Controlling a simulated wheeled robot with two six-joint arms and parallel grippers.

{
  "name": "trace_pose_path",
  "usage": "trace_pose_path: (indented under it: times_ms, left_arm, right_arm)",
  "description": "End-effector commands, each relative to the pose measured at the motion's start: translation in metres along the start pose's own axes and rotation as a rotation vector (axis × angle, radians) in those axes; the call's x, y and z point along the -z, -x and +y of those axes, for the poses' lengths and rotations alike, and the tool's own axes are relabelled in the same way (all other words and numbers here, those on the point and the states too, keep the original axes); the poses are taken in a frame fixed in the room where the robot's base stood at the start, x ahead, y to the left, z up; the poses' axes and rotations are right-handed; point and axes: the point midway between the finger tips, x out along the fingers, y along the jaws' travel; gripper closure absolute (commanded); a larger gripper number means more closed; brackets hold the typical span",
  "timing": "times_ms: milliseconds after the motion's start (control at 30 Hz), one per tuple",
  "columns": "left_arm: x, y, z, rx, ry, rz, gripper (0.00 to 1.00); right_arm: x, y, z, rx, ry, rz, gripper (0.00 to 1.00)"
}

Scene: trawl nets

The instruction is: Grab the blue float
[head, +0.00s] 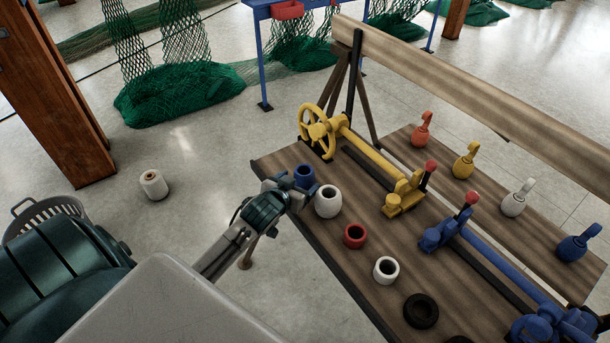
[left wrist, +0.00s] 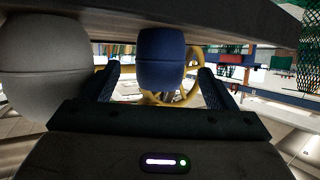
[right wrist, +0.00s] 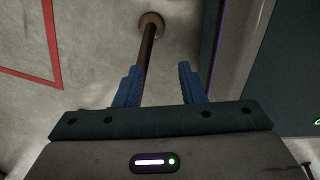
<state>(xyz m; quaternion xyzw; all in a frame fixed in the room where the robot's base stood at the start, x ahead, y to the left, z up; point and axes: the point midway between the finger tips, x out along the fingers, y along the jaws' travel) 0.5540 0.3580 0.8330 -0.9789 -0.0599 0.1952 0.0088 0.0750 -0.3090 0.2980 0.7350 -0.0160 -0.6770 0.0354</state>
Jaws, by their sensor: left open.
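The blue float (head: 305,176) is a short, hollow barrel at the near-left edge of the wooden table. In the left wrist view the blue float (left wrist: 162,57) sits between the two fingers of my left gripper (head: 289,184). The fingers are open, with a gap visible on both sides of the float. A white float (head: 328,201) stands close beside it and shows large at the left of the left wrist view (left wrist: 45,65). My right gripper (right wrist: 158,86) is open and empty, out of the head view; a brown post (right wrist: 147,55) shows beyond its fingers.
On the table (head: 285,156), a red float (head: 355,236), another white float (head: 386,269) and a black ring (head: 420,310) continue the row. Behind stand a yellow winch (head: 365,155) and a blue winch (head: 500,260). A white spool (head: 154,184) and a grey basket (head: 45,212) are on the floor.

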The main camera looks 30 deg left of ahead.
Motion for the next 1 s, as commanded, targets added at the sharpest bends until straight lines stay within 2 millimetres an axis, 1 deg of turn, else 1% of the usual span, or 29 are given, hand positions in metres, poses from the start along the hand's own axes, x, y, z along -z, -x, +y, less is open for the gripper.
trace_pose_path:
  times_ms: [33,133,267,400,500,600,833,867,1000]
  left_arm:
    - [0.001,-0.006,0.000,0.000,0.002,0.000,0.21]
    - [0.000,-0.011,0.000,0.000,0.001,-0.001,0.21]
    - [0.000,-0.023,0.000,0.000,0.002,-0.001,0.21]
    - [-0.002,-0.043,0.000,0.000,0.003,-0.002,0.21]
    - [-0.003,-0.055,0.000,0.000,0.001,0.000,0.21]
    - [-0.004,-0.062,0.000,0.000,0.000,-0.001,0.21]
    - [-0.004,-0.063,0.000,-0.001,0.000,0.000,0.21]
    - [-0.004,-0.063,0.000,-0.001,0.000,-0.001,0.25]
    - [-0.004,-0.063,0.000,-0.001,0.000,-0.001,0.52]
  right_arm:
    - [0.000,0.001,0.002,-0.002,0.001,0.001,0.64]
    - [0.004,0.002,0.005,-0.005,0.002,0.007,0.64]
    - [0.016,0.006,0.008,-0.008,0.002,0.023,0.64]
    - [0.026,0.012,0.009,-0.008,0.002,0.038,0.64]
    - [0.025,0.012,0.009,-0.008,0.002,0.037,0.64]
    - [0.021,0.013,0.008,-0.008,0.001,0.031,0.64]
    - [0.013,0.012,0.003,-0.002,0.000,0.021,0.64]
    - [0.013,0.012,0.002,-0.001,-0.001,0.020,0.64]
    - [0.013,0.012,-0.002,0.003,-0.002,0.019,0.64]
